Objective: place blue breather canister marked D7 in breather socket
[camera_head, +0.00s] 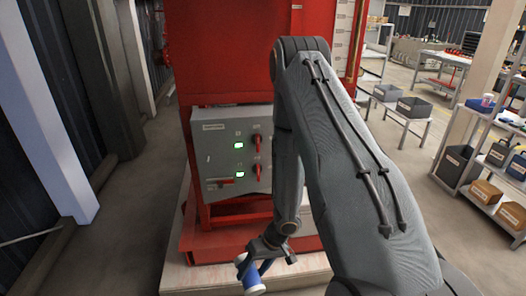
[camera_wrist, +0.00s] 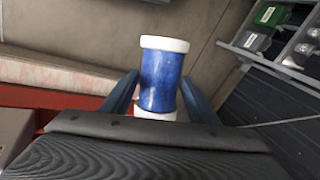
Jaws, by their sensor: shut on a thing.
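The blue canister (camera_wrist: 161,80) with white ends is between the two fingers of my gripper (camera_wrist: 162,98) in the wrist view. My gripper is shut on its sides. In the head view the canister (camera_head: 252,276) hangs tilted from my gripper (camera_head: 262,258), low in front of the red pump unit's base. No D7 mark can be read on it. I cannot make out the breather socket in either view; my arm covers a good part of the red unit.
A grey control box (camera_head: 232,150) with green lights and red handles is on the red frame (camera_head: 215,50), left of my arm. A pale plinth (camera_head: 200,277) lies below. Shelves with bins (camera_head: 487,193) stand at right. Floor at left is clear.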

